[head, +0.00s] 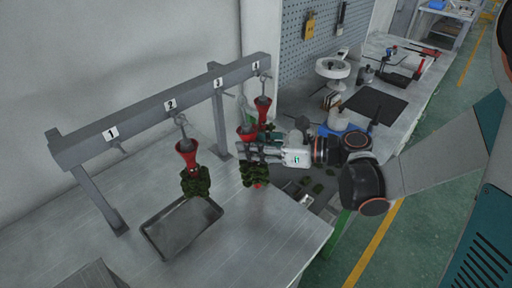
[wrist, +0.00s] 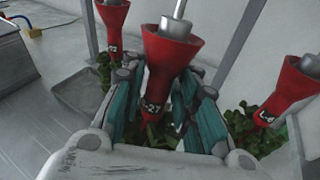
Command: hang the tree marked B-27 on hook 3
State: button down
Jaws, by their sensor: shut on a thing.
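The tree marked with a visible "27" (wrist: 160,60) has a red funnel-shaped cup, a metal stem and dark green pieces below. The first part of its mark is hard to read. My gripper (wrist: 150,112) is shut on it just below the cup. In the head view my gripper (head: 254,152) holds this tree (head: 246,131) upright below the rail (head: 150,112), near hook 3, whose label (head: 218,83) shows above. I cannot tell whether its stem touches the hook. Hook 1 (head: 119,148) is empty.
One red tree (head: 187,152) hangs at hook 2 and another (head: 262,106) at hook 4, close behind the held one. A grey tray (head: 151,238) lies below hook 2. Rail posts (head: 221,125) stand nearby. The front tabletop (head: 265,235) is clear.

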jog(key=shift+w+a+f, duration=0.2)
jog(key=shift+w+a, duration=0.7)
jog(key=shift+a, duration=0.1)
jog(key=shift+w+a+f, duration=0.15)
jog(key=shift+w+a, duration=0.75)
jog(key=shift+a, duration=0.1)
